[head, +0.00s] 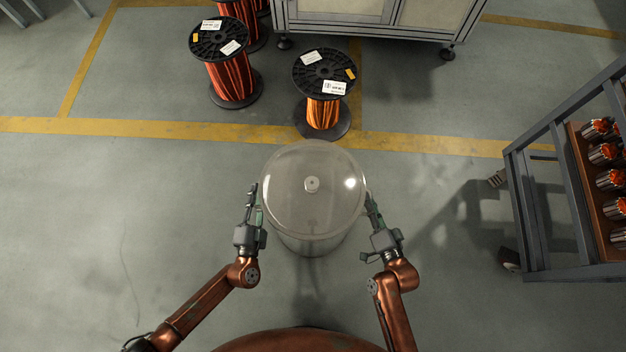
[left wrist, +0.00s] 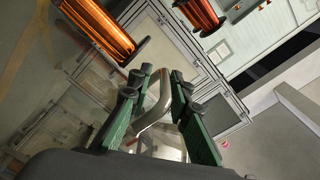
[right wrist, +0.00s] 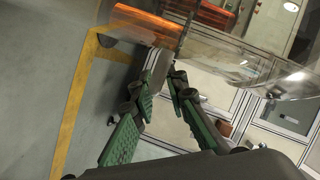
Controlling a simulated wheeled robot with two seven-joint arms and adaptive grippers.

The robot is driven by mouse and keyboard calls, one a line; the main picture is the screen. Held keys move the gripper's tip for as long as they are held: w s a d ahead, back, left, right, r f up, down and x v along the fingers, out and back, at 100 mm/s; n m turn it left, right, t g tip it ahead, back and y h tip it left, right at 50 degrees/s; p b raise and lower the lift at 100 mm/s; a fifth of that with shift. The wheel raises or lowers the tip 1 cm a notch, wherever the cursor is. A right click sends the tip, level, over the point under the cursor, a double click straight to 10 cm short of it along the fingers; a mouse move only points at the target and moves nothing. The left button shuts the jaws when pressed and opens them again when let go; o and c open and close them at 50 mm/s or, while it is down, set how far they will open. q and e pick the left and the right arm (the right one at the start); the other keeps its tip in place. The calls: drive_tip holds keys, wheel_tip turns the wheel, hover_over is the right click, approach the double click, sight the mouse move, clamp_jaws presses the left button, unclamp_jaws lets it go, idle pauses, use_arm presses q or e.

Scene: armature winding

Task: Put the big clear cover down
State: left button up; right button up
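The big clear cover (head: 312,215) is a see-through round drum with a domed top and a small knob in the middle. It is upright between my two grippers. My left gripper (head: 252,190) is at its left side, shut on a bent metal handle (left wrist: 165,92) that shows between the green fingers in the left wrist view. My right gripper (head: 371,197) is at its right side, shut on a grey handle (right wrist: 156,72) in the right wrist view. The cover's clear rim (right wrist: 270,80) also shows there. Its height above the floor is hard to tell.
Black-flanged copper wire spools (head: 323,90) and (head: 230,60) stand on the floor beyond the cover. A cabinet (head: 375,20) is at the back. A metal rack (head: 540,200) with copper-wound parts stands at the right. The floor to the left is clear.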

use_arm(q)
drive_tip(key=shift+o, duration=1.2)
drive_tip(key=shift+a+r, duration=0.1)
drive_tip(key=shift+r, duration=0.05)
use_arm(e)
drive_tip(key=shift+o, duration=1.1)
drive_tip(key=shift+r, duration=0.1)
drive_tip(key=shift+d, duration=0.1)
use_arm(q)
drive_tip(key=shift+a, duration=0.1)
use_arm(e)
drive_tip(key=shift+s+d, duration=0.1)
use_arm(q)
drive_tip(key=s, duration=0.8)
use_arm(e)
drive_tip(key=v, duration=1.1)
drive_tip(key=shift+s+d, duration=0.15)
drive_tip(key=shift+s, duration=0.2)
